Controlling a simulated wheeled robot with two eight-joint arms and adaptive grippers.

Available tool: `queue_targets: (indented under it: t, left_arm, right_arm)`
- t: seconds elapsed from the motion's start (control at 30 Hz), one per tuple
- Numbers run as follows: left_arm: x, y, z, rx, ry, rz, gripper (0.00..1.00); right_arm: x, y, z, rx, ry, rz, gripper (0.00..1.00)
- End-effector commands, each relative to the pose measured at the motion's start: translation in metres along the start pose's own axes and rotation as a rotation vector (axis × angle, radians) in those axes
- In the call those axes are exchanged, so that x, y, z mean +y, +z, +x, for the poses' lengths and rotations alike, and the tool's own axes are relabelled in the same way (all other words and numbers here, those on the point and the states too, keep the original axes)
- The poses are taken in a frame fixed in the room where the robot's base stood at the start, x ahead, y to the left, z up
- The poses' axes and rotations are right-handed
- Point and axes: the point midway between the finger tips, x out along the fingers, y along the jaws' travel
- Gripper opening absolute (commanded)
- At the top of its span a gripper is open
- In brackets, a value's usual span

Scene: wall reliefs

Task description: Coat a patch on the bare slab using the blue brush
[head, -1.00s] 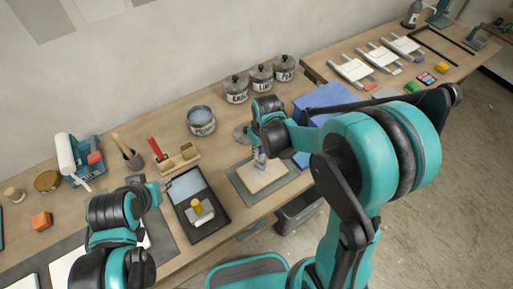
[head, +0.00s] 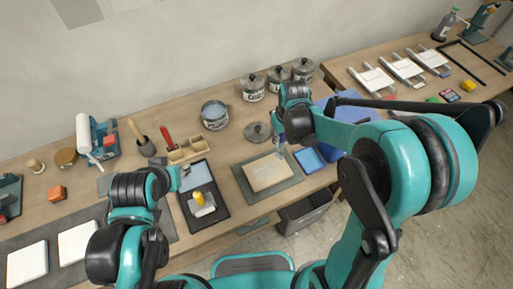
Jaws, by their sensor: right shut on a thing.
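A pale tan slab (head: 265,172) lies on a grey mat (head: 243,184) near the front of the table, with faint marks on its face. My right gripper (head: 281,146) is shut on the brush (head: 282,153), mostly hidden by the gripper and small in view. The brush's lower end is by the slab's back right corner; I cannot tell whether it touches. A blue tray (head: 309,160) lies right of the slab. My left gripper (head: 184,172) is over the back left of a dark tray (head: 190,217); its fingers are too small to read.
Lidded pots (head: 252,87) stand at the back, with an open can (head: 214,114) and a loose lid (head: 257,132) in front. A yellow-handled tool (head: 202,203) rests in the dark tray. White slabs (head: 78,245) lie at the front left. A bin (head: 305,212) stands below the table edge.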

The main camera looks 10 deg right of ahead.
Motion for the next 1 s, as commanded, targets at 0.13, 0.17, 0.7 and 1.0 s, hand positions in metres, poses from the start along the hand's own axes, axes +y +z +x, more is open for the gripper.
queue_targets:
  t: [0.13,0.17,0.7,1.0]
  left_arm:
    - [0.0,-0.007,-0.01,0.0,0.0,0.0,0.39]
    - [0.0,-0.009,-0.012,0.0,0.0,0.0,0.39]
    - [0.0,-0.015,-0.022,0.0,0.0,0.0,0.39]
    - [0.0,-0.015,-0.022,0.0,0.0,0.0,0.39]
  right_arm:
    - [0.0,-0.005,-0.016,0.0,0.0,0.001,0.0]
    - [0.0,-0.006,-0.019,0.0,0.0,0.001,0.0]
    - [0.0,-0.012,-0.036,0.0,0.0,0.002,0.0]
    - [0.0,-0.012,-0.036,0.0,0.0,0.002,0.0]
